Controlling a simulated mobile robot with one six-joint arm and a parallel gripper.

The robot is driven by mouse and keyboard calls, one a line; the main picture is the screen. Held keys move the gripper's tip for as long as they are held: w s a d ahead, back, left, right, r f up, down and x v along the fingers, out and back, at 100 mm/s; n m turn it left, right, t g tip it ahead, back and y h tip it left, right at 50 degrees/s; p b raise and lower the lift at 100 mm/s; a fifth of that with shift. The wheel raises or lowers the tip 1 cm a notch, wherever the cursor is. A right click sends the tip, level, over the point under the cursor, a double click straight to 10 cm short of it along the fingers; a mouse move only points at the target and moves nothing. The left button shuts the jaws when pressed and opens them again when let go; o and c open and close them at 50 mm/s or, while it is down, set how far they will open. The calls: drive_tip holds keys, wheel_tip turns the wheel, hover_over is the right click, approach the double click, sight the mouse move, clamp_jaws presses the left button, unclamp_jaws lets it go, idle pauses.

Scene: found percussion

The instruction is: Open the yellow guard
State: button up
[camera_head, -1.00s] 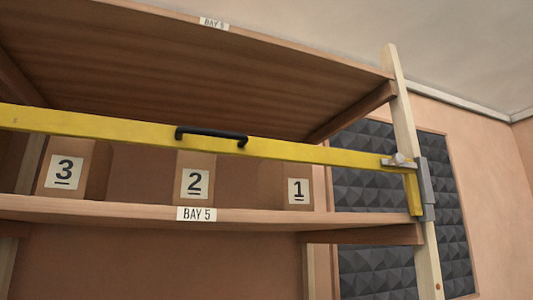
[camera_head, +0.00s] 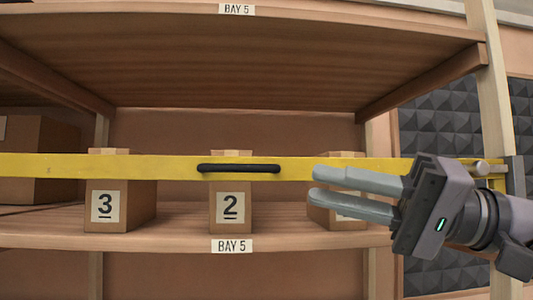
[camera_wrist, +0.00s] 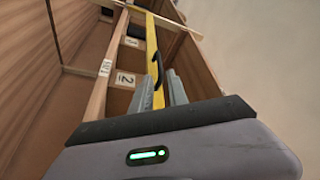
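The yellow guard (camera_head: 150,167) is a flat bar running level across the front of the bay; it also shows in the wrist view (camera_wrist: 151,42). A black handle (camera_head: 238,168) is fixed to its front, left of my gripper. My gripper (camera_head: 313,184) is open and empty, its two fingers pointing left toward the handle, apart from it. In the wrist view my gripper (camera_wrist: 160,78) has its fingers to either side of the guard as seen, with the handle (camera_wrist: 180,62) beyond. A metal latch piece (camera_head: 482,168) at the guard's right end is partly hidden by my arm.
Box 3 (camera_head: 142,205), box 2 (camera_head: 231,207) and a partly hidden third box (camera_head: 328,214) stand on the shelf (camera_head: 180,228) behind the guard. A wooden post (camera_head: 490,90) stands at right. Another shelf is above. The space before the guard's left half is clear.

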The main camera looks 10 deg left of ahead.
sight(253, 171)
drive_tip(key=p+x, duration=0.3)
drive_tip(key=x, duration=0.9)
drive_tip(key=shift+w, duration=0.2)
clamp_jaws()
idle(0.8)
